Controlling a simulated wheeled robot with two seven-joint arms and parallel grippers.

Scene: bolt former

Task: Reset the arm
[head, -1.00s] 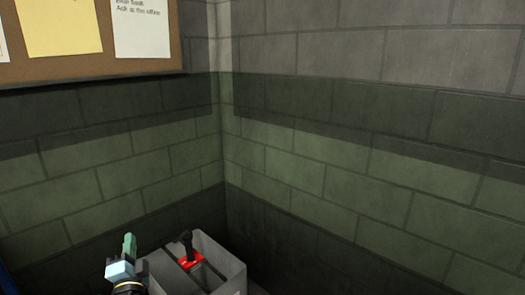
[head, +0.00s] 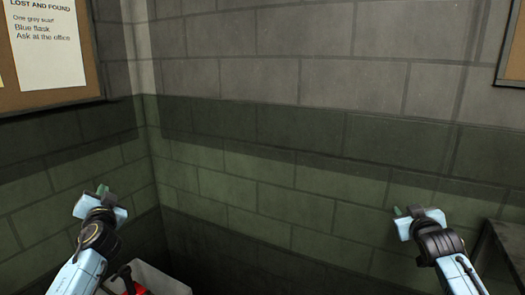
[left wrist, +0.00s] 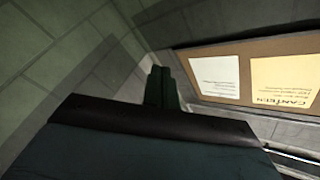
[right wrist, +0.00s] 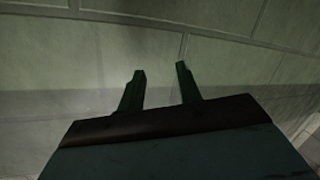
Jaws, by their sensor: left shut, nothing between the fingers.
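My left gripper (head: 101,190) is raised in the left part of the head view, in front of the block wall. Its green fingers (left wrist: 163,88) are together in the left wrist view, with nothing between them. My right gripper (head: 396,210) is raised in the right part of the head view. In the right wrist view its two fingers (right wrist: 158,88) stand apart with an empty gap, facing the wall. A grey box (head: 163,281) with a red part (head: 133,288) and a black handle (head: 125,272) is below my left gripper, cut off by the lower edge.
A block wall (head: 300,150) with a corner fills the background. A notice board (head: 48,102) with papers hangs at left, and another board (head: 514,50) at upper right. A dark ledge (head: 500,245) is at the right edge. Both grippers have open air around them.

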